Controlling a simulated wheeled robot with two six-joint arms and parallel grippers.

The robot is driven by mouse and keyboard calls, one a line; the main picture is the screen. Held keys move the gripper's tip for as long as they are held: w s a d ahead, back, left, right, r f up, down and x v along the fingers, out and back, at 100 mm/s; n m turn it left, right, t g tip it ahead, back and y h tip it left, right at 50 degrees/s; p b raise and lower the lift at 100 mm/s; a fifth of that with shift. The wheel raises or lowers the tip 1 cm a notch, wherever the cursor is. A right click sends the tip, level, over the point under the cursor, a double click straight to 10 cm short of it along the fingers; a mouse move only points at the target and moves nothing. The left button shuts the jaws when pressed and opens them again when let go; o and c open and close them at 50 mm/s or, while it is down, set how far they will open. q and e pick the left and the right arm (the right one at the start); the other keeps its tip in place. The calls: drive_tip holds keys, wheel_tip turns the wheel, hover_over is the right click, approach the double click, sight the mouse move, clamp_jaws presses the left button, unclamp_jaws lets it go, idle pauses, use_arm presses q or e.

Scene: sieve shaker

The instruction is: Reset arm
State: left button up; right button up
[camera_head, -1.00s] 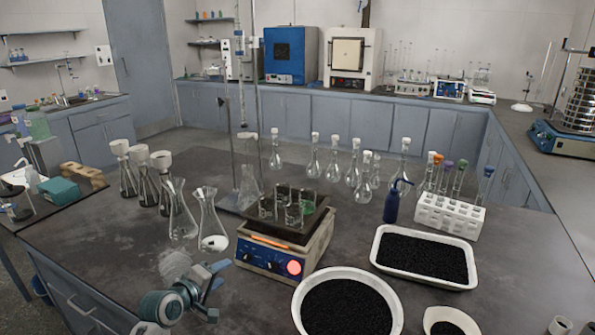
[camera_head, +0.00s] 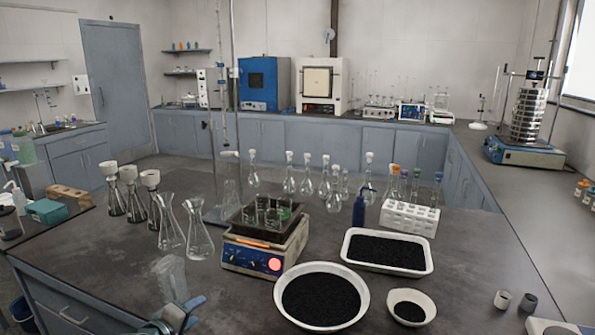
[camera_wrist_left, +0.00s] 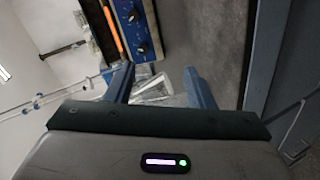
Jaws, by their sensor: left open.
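My left gripper (camera_head: 182,312) is at the bottom edge of the head view, low over the front of the bench and partly cut off. In the left wrist view its two blue fingers (camera_wrist_left: 160,88) are apart. A clear glass vessel (camera_head: 172,278) stands on the bench just beyond the gripper. Clear glass also shows between and behind the fingers in the wrist view (camera_wrist_left: 155,90), and I cannot tell whether they touch it. My right gripper is not in view. The sieve shaker (camera_head: 528,115), a stack of metal sieves on a blue base, stands on the right counter.
A hot plate (camera_head: 265,248) with a tray of beakers stands mid-bench, with flasks (camera_head: 170,235) to its left. A round bowl (camera_head: 322,270), a small bowl (camera_head: 428,305) and a white tray (camera_head: 345,250) hold black grains. A tube rack (camera_head: 410,218) stands behind.

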use_arm(q)
drive_tip(key=s+d+f+m+g+y, duration=0.1)
drive_tip(key=s+f+m+g, duration=0.15)
drive_tip(key=s+f, duration=0.4)
drive_tip(key=s+d+f+m+g+y, duration=0.1)
drive_tip(key=s+f+m+g, duration=0.15)
drive_tip(key=s, duration=0.75)
drive_tip(key=s+a+f+m+g+y, duration=0.1)
drive_tip(key=s+a+m+g+y, duration=0.15)
drive_tip(key=s, duration=0.95)
drive_tip(key=s+a+f+m+g+y, duration=0.15)
drive_tip(key=s+m, duration=0.25)
drive_tip(key=s, duration=0.8)
wheel_tip(320, 180, down, 27)
drive_tip(key=w+a+g, duration=0.2)
drive_tip(key=s+a+f+g, duration=0.1)
drive_tip(key=s+f, duration=1.8)
drive_tip(key=f, duration=0.2)
drive_tip(key=shift+f, duration=0.4)
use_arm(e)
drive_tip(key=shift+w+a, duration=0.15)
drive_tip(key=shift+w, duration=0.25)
